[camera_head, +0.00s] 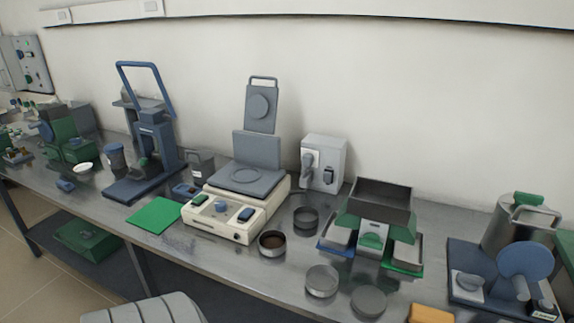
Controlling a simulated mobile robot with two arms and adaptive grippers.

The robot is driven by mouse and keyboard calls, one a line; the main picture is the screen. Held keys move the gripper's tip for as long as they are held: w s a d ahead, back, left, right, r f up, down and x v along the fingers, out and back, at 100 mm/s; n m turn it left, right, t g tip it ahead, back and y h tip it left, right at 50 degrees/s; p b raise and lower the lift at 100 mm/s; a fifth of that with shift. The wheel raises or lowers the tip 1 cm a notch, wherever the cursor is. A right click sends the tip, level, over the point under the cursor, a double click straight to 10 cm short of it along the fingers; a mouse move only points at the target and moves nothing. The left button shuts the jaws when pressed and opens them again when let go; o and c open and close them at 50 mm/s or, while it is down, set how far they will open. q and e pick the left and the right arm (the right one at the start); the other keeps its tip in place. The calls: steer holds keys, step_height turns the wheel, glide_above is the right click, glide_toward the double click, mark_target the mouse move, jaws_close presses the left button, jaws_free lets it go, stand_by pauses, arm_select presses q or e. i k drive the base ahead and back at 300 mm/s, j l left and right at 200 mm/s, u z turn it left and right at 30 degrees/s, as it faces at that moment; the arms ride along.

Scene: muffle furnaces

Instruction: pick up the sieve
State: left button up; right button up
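Several round, shallow metal pieces that look like sieves or pans stand on the steel bench right of centre. A dark one (305,217) is at the back, beside the cream-based device. One with dark brown contents (272,243) stands at that device's front right corner. A lighter ring-shaped one (322,281) is near the front edge, and a flat grey disc-like one (368,302) is to its right. I cannot tell which is the task's sieve. Neither of my grippers is in view.
The cream-based device (240,205) stands mid-bench, with a green mat (155,215) to its left. A green and grey hopper device (374,220) stands behind the front pieces. A yellow block (431,314) and a blue-based machine (500,270) are at right. The bench (225,255) has some clear front surface.

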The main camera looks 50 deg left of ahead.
mark_target(271, 243)
steer(key=u, duration=1.85)
